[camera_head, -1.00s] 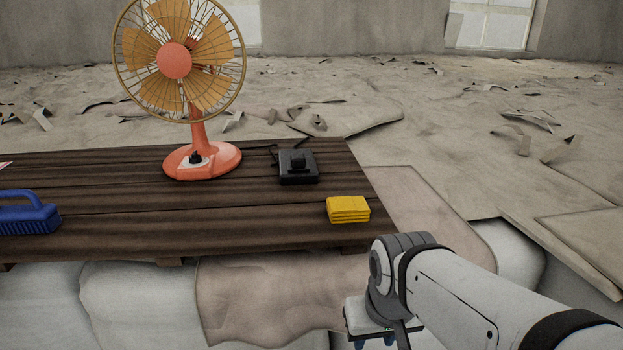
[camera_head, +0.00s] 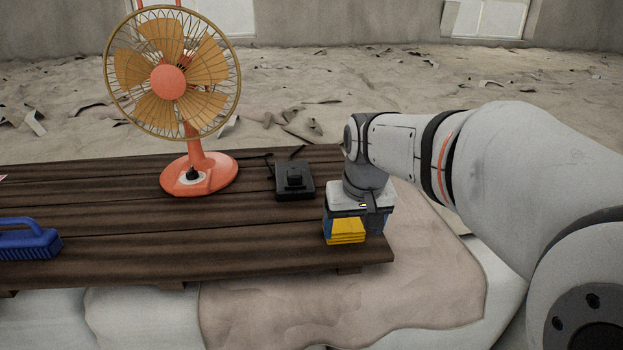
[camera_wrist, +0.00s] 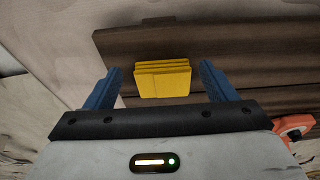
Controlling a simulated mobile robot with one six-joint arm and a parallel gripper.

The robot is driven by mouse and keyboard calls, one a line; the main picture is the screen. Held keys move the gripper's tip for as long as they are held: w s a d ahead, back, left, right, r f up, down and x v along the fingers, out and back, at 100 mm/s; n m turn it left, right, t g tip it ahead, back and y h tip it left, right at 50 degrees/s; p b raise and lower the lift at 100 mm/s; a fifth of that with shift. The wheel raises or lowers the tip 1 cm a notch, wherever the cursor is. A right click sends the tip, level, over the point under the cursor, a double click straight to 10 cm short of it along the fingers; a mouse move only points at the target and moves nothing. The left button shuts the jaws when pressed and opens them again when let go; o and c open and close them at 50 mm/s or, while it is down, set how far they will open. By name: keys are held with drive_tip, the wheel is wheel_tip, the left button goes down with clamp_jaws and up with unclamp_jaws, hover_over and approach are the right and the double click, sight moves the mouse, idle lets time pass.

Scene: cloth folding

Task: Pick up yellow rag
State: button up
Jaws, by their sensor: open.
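The yellow rag (camera_head: 346,231) is a small folded stack lying on the wooden pallet table (camera_head: 200,233) near its right front corner. My gripper (camera_head: 348,232) is over it, with blue fingers on either side of the rag; its top is partly hidden in the head view. In the wrist view the rag (camera_wrist: 162,79) sits between the two open blue fingers (camera_wrist: 160,84), with a gap on each side. The rag rests on the table, and the fingers are not closed on it.
An orange fan (camera_head: 180,100) stands left of my gripper at the back. A black device (camera_head: 294,181) lies just left of my gripper. A blue brush (camera_head: 28,240) is at the far left. The table's middle front is clear.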

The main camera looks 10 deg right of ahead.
sight(344, 224)
drive_tip(key=shift+o, duration=1.4)
drive_tip(key=w+r+p, duration=0.1)
drive_tip(key=w+r, duration=0.2)
drive_tip(key=shift+w+r, duration=0.25)
drive_tip(key=shift+w, duration=0.15)
drive_tip(key=shift+o, duration=0.8)
drive_tip(key=shift+w+f, duration=0.25)
drive_tip(key=shift+w, duration=0.05)
drive_tip(key=p+x, duration=0.1)
drive_tip(key=x, duration=0.6)
drive_tip(key=shift+p, duration=0.35)
drive_tip(key=shift+c, duration=0.2)
drive_tip(key=c, duration=1)
